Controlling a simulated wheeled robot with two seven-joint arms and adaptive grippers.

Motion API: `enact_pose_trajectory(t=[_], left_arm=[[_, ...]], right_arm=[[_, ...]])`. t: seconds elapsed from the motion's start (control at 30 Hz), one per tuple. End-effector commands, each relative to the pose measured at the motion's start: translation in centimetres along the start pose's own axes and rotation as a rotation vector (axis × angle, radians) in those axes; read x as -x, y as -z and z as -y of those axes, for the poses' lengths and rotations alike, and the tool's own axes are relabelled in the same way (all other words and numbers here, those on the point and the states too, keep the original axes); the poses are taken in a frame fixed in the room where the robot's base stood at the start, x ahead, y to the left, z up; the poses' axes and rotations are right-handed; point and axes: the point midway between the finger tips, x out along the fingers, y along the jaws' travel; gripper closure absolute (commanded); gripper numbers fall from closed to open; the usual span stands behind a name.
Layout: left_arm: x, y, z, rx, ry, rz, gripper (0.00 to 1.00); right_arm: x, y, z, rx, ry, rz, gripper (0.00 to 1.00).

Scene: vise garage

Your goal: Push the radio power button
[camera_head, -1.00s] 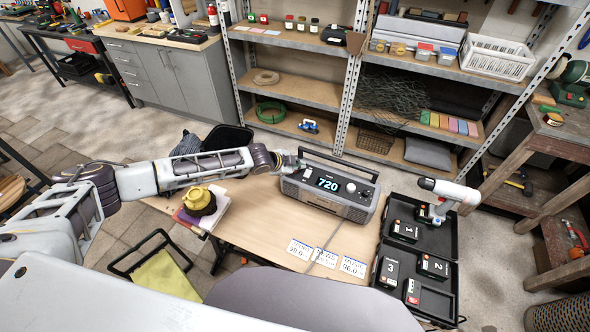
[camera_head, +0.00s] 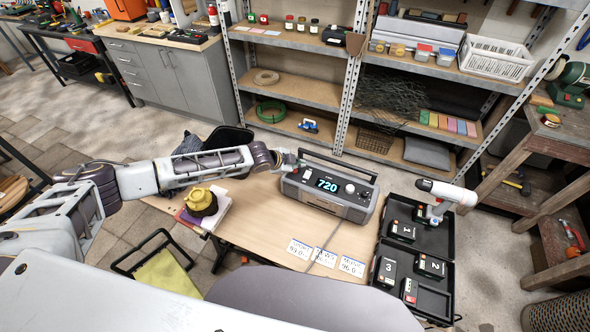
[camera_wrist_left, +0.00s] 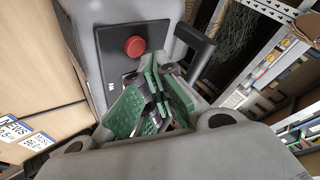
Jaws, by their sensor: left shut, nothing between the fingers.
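The grey radio (camera_head: 352,210) stands on the wooden table, with its carry handle up and its display lit "720". My left gripper (camera_head: 291,162) is at the radio's left end in the head view. In the left wrist view, the radio's end panel (camera_wrist_left: 112,62) is dark and bears a round red button (camera_wrist_left: 135,46). My left gripper (camera_wrist_left: 160,100), with green finger pads, is shut and empty. Its fingertips appear just below and right of the red button in that view; I cannot tell whether they touch the panel. My right gripper is not in view.
A black case (camera_head: 433,240) with numbered packs and a white drill (camera_head: 447,192) lies right of the radio. Several frequency cards (camera_head: 325,257) lie in front. Books with a yellow-topped item (camera_head: 201,199) sit at the table's left. Metal shelves (camera_head: 290,90) stand behind.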

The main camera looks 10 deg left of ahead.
Motion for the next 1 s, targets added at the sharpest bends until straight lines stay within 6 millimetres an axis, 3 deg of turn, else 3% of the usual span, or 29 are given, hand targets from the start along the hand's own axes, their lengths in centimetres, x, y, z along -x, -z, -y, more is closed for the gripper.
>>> enact_pose_trajectory(t=[0.37, 1.0], left_arm=[[0.2, 0.2, 0.1, 0.000, 0.000, 0.000, 1.00], [2.9, 2.1, 2.1, 0.001, 0.000, 0.000, 1.00]], right_arm=[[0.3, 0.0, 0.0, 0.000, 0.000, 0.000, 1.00], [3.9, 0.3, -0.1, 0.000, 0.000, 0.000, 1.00]])
